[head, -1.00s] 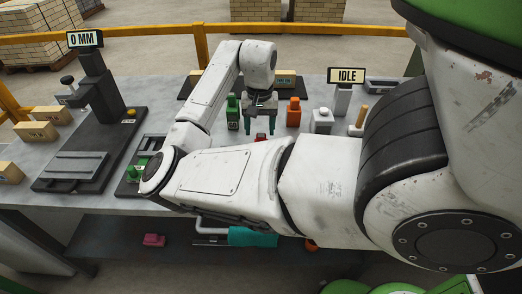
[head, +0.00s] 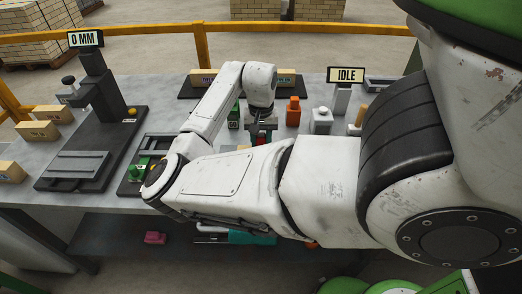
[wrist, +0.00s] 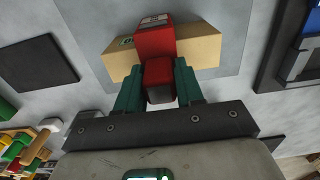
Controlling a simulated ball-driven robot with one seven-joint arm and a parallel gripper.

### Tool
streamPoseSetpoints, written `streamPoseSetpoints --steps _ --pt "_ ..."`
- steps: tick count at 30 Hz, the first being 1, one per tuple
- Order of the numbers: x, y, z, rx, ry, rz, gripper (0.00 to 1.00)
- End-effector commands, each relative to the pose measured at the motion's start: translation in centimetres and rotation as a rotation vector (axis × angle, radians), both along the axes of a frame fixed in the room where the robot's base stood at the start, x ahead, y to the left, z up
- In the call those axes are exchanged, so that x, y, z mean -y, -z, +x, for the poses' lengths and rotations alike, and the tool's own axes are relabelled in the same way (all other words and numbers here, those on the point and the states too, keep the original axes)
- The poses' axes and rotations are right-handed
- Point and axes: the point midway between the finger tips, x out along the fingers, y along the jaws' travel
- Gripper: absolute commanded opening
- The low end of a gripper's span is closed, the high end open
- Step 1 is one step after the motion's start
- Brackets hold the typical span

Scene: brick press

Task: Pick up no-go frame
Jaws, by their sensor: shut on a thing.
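The no-go frame appears to be the red block-like piece (wrist: 156,45) in the wrist view, with a pale label on its top end. My gripper (wrist: 158,84) is shut on it, with one teal finger on each side. The red piece also shows small and partly hidden under my wrist in the head view (head: 262,138). My gripper in the head view (head: 263,128) is mostly covered by my arm. A tan brick (wrist: 205,48) lies behind the red piece in the wrist view. I cannot tell whether they touch.
The grey table holds a stand with a "0 MM" display (head: 86,39) at left. An "IDLE" sign (head: 346,75) is at right. Tan bricks (head: 40,130) lie at far left.

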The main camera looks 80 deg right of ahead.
Motion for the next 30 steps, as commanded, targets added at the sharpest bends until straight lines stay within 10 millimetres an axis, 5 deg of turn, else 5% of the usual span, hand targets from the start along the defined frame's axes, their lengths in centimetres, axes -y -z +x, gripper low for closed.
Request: streamPoseSetpoints --steps 9,23,30 --pt "0.0 0.0 0.0 0.000 0.000 0.000 0.00" --pt "0.0 -0.2 0.0 0.000 0.000 -0.001 0.00" --pt "0.1 -3.2 0.0 0.000 0.001 -0.004 0.00"
